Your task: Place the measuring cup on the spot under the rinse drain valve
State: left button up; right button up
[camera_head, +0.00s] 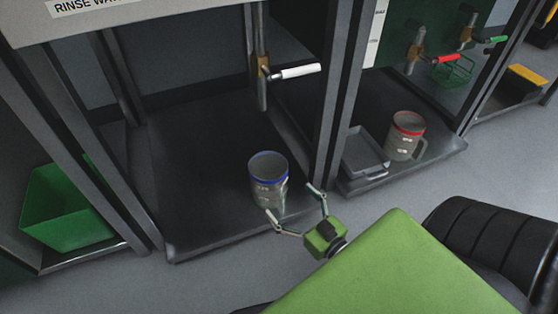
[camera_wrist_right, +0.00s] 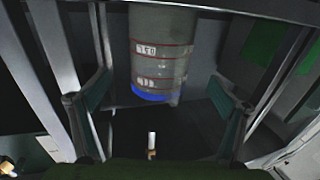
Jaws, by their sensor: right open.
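The measuring cup with a blue rim (camera_head: 267,180) stands upright on the dark lower shelf (camera_head: 200,215) of the rinse station. It also shows upside down in the right wrist view (camera_wrist_right: 163,50), between the two fingers. My right gripper (camera_head: 292,202) is open at the near right side of the cup, its fingers spread. I cannot tell whether a finger touches it. The rinse drain valve with a white handle (camera_head: 295,71) hangs above and behind the cup. The wrist view also shows the white handle (camera_wrist_right: 152,140). My left gripper is not in view.
A red-rimmed measuring cup (camera_head: 405,136) and a grey tray (camera_head: 365,152) stand on the neighbouring shelf. A dark post (camera_head: 340,95) rises between the bays, right of my gripper. A green bin (camera_head: 68,215) is at the left. Shelf space behind the blue-rimmed cup is clear.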

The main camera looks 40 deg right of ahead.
jog(key=shift+s+p, duration=0.3)
jog(key=shift+s, duration=1.1)
